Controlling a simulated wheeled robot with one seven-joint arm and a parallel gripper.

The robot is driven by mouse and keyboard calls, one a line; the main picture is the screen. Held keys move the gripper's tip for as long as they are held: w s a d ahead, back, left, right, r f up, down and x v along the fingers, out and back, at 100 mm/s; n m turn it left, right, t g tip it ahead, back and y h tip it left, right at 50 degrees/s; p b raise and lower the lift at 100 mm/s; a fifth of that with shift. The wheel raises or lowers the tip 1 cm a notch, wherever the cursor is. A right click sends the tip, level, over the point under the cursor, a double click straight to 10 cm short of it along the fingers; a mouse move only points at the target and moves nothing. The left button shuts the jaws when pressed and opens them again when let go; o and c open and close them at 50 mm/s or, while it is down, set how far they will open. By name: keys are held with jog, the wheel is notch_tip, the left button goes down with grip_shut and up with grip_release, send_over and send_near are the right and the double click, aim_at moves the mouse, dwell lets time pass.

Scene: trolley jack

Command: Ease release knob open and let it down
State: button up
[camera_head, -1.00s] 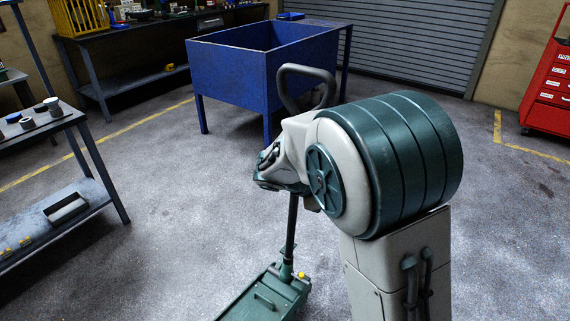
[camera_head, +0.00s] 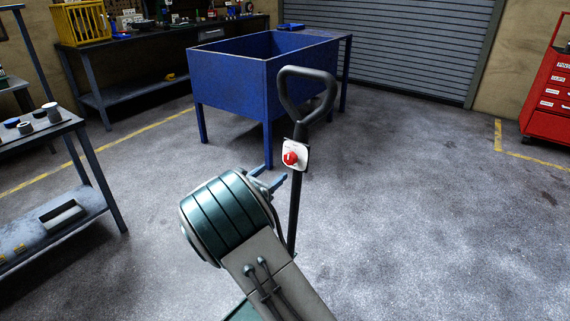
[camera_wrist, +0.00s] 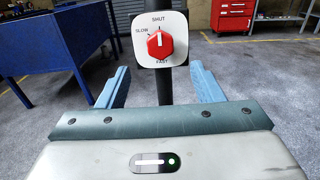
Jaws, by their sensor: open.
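The red release knob (camera_head: 290,158) sits on a white plate on the jack's upright black handle (camera_head: 308,92), below its loop grip. In the wrist view the knob (camera_wrist: 160,46) is centred near the top. Its white mark points up to SHUT; SLOW is printed at upper left and FAST at the bottom. My gripper (camera_head: 268,177) is open and empty, short of the knob and apart from it. In the wrist view its two blue fingers (camera_wrist: 160,72) stand wide apart, below and either side of the knob. The jack's green body (camera_head: 238,312) is mostly hidden behind my arm.
A blue open-topped bin (camera_head: 228,85) on legs stands behind the handle. A grey shelf table (camera_head: 62,215) stands at left and a red drawer cabinet (camera_head: 548,95) at far right. The floor right of the handle is clear.

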aim_at(288, 160)
jog(key=x, duration=0.8)
jog(key=shift+r, duration=0.1)
jog(key=c, duration=1)
